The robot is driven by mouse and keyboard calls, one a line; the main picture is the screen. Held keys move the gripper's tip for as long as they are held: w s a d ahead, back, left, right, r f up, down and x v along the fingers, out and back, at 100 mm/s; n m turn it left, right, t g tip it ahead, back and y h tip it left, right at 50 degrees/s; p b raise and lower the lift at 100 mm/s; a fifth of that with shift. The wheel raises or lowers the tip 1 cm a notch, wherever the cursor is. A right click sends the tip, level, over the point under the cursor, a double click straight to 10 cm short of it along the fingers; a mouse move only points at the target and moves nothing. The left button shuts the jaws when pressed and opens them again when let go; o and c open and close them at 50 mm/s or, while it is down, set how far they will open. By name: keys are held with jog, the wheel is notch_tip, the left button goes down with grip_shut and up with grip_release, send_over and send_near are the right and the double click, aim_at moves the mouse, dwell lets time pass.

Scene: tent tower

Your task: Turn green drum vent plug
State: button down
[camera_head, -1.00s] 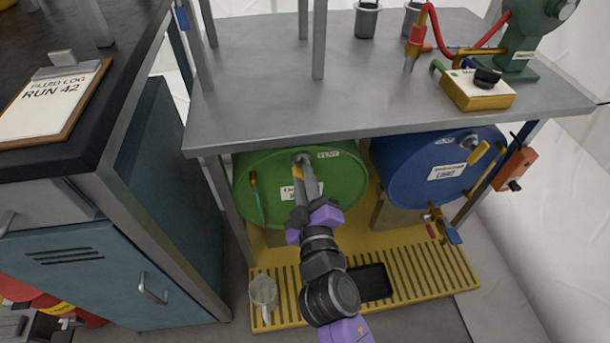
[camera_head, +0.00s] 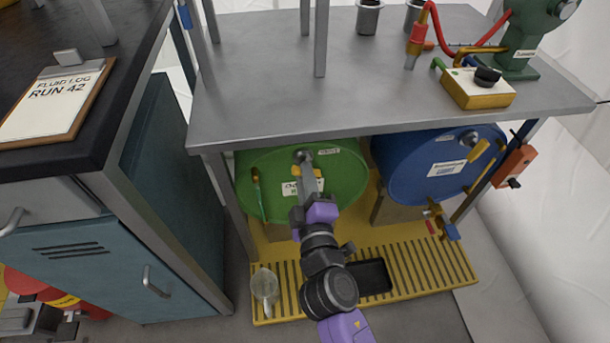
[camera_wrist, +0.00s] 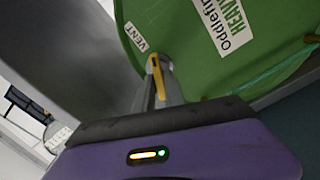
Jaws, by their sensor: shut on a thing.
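The green drum (camera_head: 345,185) lies on its side under the grey bench, its round end facing me. The grey vent plug (camera_head: 302,154) is near the top of that end, beside a small white label that reads VENT in the wrist view (camera_wrist: 138,37). My gripper (camera_head: 305,166) reaches up to the plug and is shut on it. In the wrist view, my fingers (camera_wrist: 157,78) meet the drum face just beside the VENT label, and they hide most of the plug.
The bench top (camera_head: 260,95) overhangs close above my gripper. A blue drum (camera_head: 415,165) with a yellow-handled tap lies to the right. A yellow grated tray (camera_head: 415,270) below holds a clear jug (camera_head: 264,286) and a black pan (camera_head: 372,278). A teal cabinet (camera_head: 110,265) stands left.

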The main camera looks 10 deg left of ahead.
jog(key=shift+f, duration=0.1)
jog(key=c, duration=1.5)
grip_release()
jog(key=shift+s, duration=0.15)
jog(key=v, duration=0.7)
jog(key=shift+s+d, duration=0.1)
jog(key=shift+s, duration=0.2)
